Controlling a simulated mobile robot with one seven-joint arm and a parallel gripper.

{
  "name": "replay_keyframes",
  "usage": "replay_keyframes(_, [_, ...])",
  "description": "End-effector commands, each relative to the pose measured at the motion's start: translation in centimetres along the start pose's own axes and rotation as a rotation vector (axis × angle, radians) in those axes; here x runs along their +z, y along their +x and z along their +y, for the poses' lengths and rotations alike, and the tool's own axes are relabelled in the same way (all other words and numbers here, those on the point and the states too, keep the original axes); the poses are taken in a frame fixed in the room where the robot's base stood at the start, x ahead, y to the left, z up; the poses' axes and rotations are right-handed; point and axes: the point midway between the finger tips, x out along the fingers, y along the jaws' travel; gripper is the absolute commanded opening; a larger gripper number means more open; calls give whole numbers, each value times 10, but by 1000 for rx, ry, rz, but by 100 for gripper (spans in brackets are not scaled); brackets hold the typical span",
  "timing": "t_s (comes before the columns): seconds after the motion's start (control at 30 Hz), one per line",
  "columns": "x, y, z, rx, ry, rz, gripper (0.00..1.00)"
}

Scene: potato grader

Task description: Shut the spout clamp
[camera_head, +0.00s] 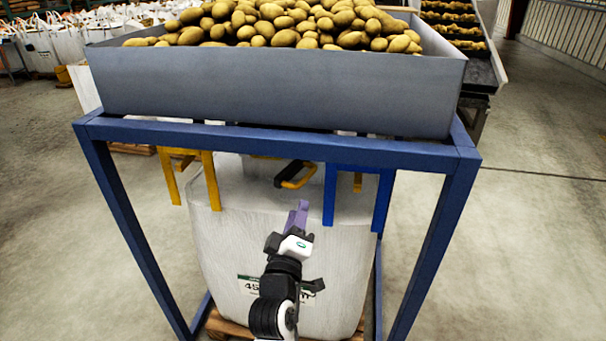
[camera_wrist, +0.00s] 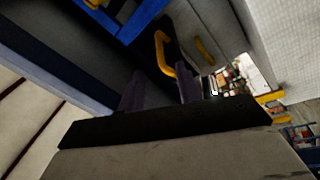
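The spout clamp (camera_head: 295,175), with a black and yellow handle, sits under the hopper, above the white bag. Its handle juts out from the spout toward the front. In the wrist view the yellow handle (camera_wrist: 161,46) shows just beyond the fingertips. My gripper (camera_head: 298,212), with purple fingers, is in front of the bag, a little below the handle. In the wrist view the two fingers (camera_wrist: 158,92) stand apart with nothing held between them. I cannot tell whether either finger touches the handle. The spout (camera_head: 265,170) is mostly hidden behind the clamp and frame.
A grey hopper (camera_head: 270,95) full of potatoes rests on a blue frame (camera_head: 450,215). A yellow bracket (camera_head: 212,180) hangs left of the clamp and a blue bracket (camera_head: 330,195) hangs close on its right. The bulk bag (camera_head: 225,245) fills the frame below.

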Motion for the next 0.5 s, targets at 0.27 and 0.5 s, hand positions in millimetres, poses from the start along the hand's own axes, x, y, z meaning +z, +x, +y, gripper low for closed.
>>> replay_keyframes(0.27, [-2,61,4,3,2,2,34])
replay_keyframes(0.5, [-2,98,2,0,3,3,34])
